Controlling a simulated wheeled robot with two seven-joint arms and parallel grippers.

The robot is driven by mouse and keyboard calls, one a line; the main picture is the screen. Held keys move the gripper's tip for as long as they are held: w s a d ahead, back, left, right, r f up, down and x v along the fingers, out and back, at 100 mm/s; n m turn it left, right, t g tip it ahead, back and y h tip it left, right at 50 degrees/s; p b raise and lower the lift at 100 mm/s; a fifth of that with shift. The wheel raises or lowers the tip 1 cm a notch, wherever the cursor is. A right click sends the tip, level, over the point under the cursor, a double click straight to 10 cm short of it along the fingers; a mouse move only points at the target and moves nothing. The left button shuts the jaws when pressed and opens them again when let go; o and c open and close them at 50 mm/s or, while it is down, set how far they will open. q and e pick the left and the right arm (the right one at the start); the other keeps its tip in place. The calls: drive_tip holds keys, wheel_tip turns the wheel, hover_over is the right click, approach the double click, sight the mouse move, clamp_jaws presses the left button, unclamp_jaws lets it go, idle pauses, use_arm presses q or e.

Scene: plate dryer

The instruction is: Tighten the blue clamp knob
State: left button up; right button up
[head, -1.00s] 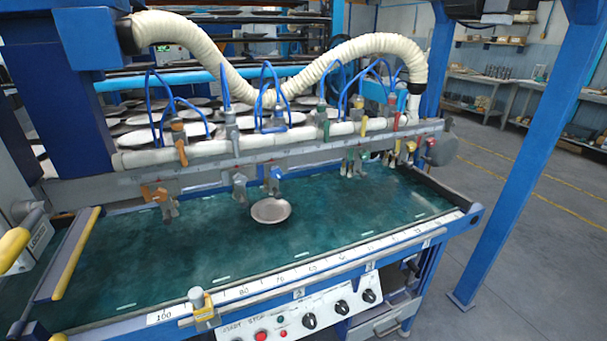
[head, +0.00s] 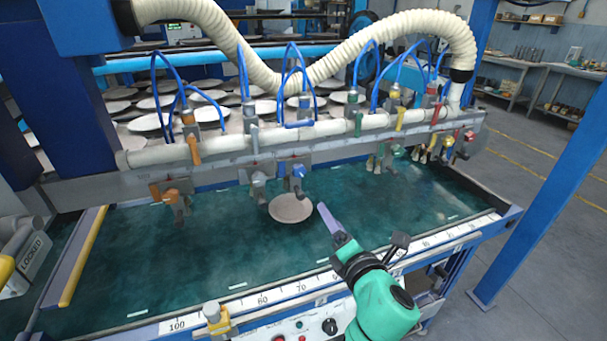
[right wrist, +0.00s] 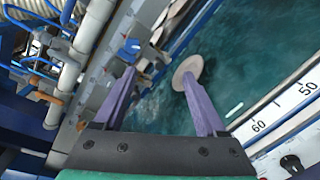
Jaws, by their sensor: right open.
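The blue clamp knob (head: 298,171) is on a clamp hanging from the grey rail, just above a round pale plate (head: 290,208) on the green bed. In the right wrist view the blue knob (right wrist: 130,46) is just beyond the tip of the left finger, and the plate (right wrist: 186,68) is beyond the right fingertip. My right gripper (head: 330,220) is right of and nearer than the plate, apart from the knob. Its purple fingers are open and empty in the wrist view (right wrist: 159,74). My left gripper is not in view.
Clamps with orange (head: 155,190), grey, green and red parts hang along the same rail (head: 220,160). Blue hoses loop above it. A numbered white scale (head: 250,301) runs along the front edge. The bed's front left is clear.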

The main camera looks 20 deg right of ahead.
sight(300, 173)
drive_tip(key=w+a+r+n+p, duration=0.1)
drive_tip(key=w, duration=0.4)
drive_tip(key=w+a+r+n, duration=0.1)
drive_tip(key=w, duration=0.3)
drive_tip(key=w+a+r+n+t+y+p, duration=0.1)
drive_tip(key=w, duration=0.4)
drive_tip(key=shift+w+r+p, duration=0.15)
drive_tip(key=shift+w+p, duration=0.15)
use_arm(q)
drive_tip(key=r, duration=0.1)
drive_tip(key=w+r, duration=0.1)
drive_tip(key=shift+r, duration=0.3)
use_arm(e)
clamp_jaws()
